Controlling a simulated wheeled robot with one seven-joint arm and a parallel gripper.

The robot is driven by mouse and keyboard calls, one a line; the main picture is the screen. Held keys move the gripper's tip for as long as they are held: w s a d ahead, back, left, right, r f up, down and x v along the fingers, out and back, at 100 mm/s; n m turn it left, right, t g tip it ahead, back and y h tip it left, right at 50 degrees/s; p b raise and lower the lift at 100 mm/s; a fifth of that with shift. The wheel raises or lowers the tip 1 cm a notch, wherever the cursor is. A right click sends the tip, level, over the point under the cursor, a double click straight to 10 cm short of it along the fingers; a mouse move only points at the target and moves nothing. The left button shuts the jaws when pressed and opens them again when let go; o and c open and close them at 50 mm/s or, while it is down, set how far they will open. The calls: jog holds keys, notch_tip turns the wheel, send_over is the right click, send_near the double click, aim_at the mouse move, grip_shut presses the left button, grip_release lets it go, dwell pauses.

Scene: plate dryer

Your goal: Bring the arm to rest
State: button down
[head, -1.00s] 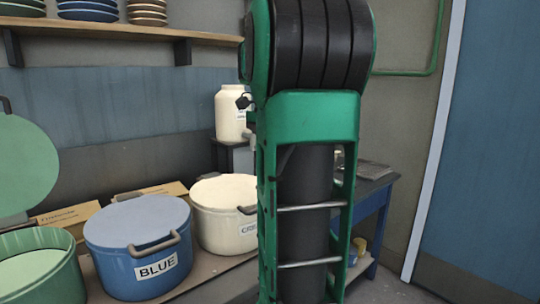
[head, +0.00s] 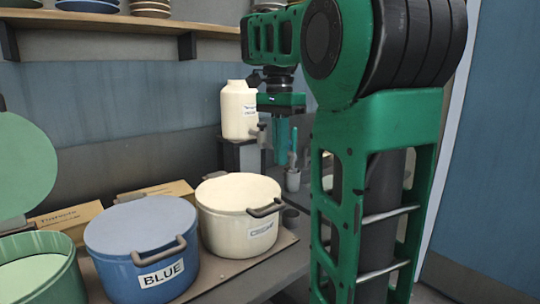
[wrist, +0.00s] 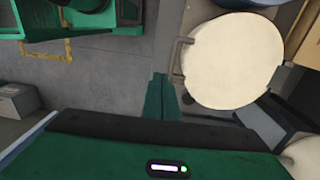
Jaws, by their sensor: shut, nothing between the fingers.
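My gripper (head: 282,144) hangs pointing down from my green arm, right of the cream jar (head: 238,112) and above the far right side of the cream pot in the head view. Its two green fingers are together and empty. In the wrist view, the closed fingers (wrist: 161,84) show over grey floor, left of the round, pale top of the cream pot (wrist: 232,60). My upper arm stands upright at the right of the head view and hides what is behind it.
The blue pot (head: 143,250), cream pot (head: 238,222) and green pot (head: 38,275) stand along the bench. A small cup (head: 292,180) is behind, below my gripper. A shelf (head: 120,30) with stacked plates runs above. A blue door is at the right.

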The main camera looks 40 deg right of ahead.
jog(key=s+a+f+n, duration=0.4)
jog(key=s+f+n, duration=0.2)
jog(key=f, duration=0.5)
jog(key=s+a+f+n, duration=0.4)
jog(key=s+f+n, duration=0.2)
jog(key=s+f, duration=0.4)
notch_tip(320, 180, down, 2)
jog(key=shift+a+f+n+t, duration=0.25)
jog(key=shift+n+t, duration=0.05)
